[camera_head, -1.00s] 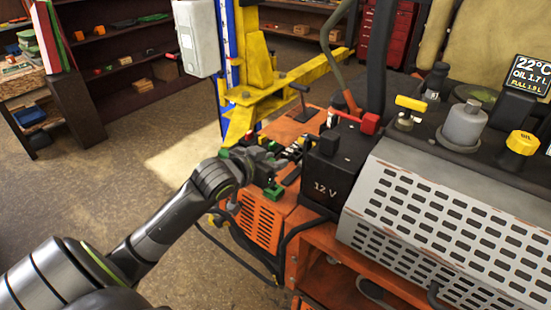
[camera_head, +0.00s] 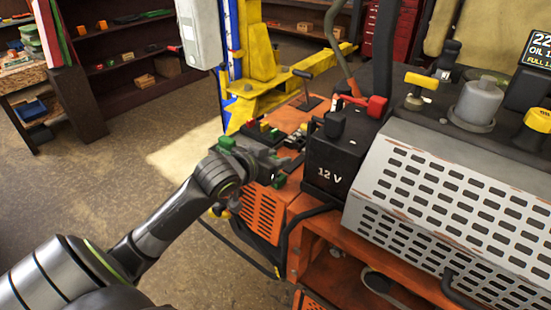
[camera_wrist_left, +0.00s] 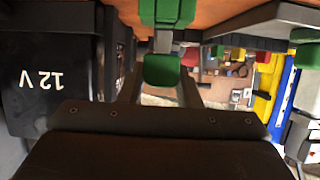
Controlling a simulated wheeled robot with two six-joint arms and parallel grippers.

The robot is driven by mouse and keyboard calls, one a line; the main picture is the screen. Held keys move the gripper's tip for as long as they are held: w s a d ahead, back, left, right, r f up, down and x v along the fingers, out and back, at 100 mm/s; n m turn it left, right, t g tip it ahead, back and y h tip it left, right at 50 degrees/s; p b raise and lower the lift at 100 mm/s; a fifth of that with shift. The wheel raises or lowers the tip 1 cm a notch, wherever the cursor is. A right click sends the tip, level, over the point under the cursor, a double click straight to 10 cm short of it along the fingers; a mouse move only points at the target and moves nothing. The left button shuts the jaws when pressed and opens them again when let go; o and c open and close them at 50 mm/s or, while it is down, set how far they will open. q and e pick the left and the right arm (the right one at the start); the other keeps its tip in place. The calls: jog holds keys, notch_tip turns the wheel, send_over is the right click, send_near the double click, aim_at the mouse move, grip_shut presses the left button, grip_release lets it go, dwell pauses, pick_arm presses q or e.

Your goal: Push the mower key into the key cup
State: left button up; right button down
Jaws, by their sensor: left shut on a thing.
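My left gripper (camera_head: 279,163) reaches in from the left over the orange mower deck, beside the battery. The left wrist view is upside down. In it my gripper (camera_wrist_left: 161,88) is shut, with a small green block (camera_wrist_left: 163,71), apparently the key's head, between its fingers. A short grey piece (camera_wrist_left: 163,42) shows just past it, beside a larger green block (camera_wrist_left: 167,10) at the deck. That larger block may be the key cup. I cannot tell whether the key touches it or is in it. My right gripper is not in view.
The black 12 V battery (camera_head: 329,172) stands close to the right of my gripper. Small red and green parts lie beyond on the deck. A perforated grey cover (camera_head: 455,190) fills the right. A yellow lift arm (camera_head: 265,95) stands behind. The floor at left is clear.

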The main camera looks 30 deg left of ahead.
pick_arm(q)
jog(key=shift+f+b, duration=0.4)
jog(key=shift+f, duration=0.3)
jog(key=shift+f, duration=0.5)
dwell(0.4)
jog(key=o, duration=1)
jog(key=shift+o, duration=0.2)
jog(key=shift+s, duration=0.15)
jog(key=p+v, duration=0.9)
jog(key=v, duration=0.8)
